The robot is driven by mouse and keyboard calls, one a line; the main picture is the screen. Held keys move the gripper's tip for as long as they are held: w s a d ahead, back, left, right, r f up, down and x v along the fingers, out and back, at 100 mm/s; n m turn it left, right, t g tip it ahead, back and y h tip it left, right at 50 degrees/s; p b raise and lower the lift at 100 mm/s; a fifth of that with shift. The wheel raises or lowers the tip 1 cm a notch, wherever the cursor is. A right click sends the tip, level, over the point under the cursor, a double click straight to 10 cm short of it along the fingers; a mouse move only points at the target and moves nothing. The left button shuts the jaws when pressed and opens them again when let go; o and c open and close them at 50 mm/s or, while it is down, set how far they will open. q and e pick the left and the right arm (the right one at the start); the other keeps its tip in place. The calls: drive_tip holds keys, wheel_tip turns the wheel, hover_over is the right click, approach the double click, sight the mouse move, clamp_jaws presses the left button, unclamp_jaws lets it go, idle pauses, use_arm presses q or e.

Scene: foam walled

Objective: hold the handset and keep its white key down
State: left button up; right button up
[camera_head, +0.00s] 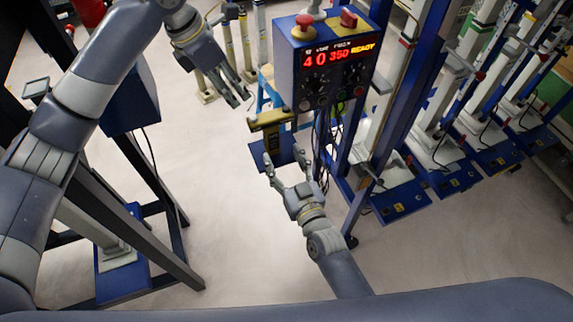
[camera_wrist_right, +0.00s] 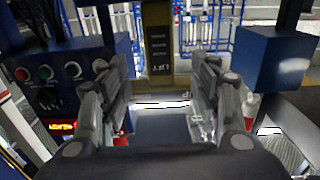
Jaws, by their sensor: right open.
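An olive-yellow T-shaped piece (camera_head: 270,121) stands upright below the control box in the head view. I cannot make out a white key. My right gripper (camera_head: 283,153) is open and empty, its fingertips just below that piece. In the right wrist view the open fingers (camera_wrist_right: 160,75) frame the panel, with a gap before it. My left gripper (camera_head: 240,100) hangs up and left of the piece, with nothing visible in it.
A blue control box (camera_head: 320,62) with red knobs and a lit display stands above my right gripper. Cables hang below it. Blue and white columns (camera_head: 395,185) crowd the right. A dark frame (camera_head: 135,235) stands at left. Open pale floor (camera_head: 215,210) lies between.

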sight(274, 140)
drive_tip(key=x, duration=0.9)
drive_tip(key=shift+w+f, duration=0.15)
drive_tip(key=shift+w, duration=0.1)
drive_tip(key=shift+c, duration=0.3)
drive_tip(key=c, duration=1.2)
use_arm(q)
clamp_jaws()
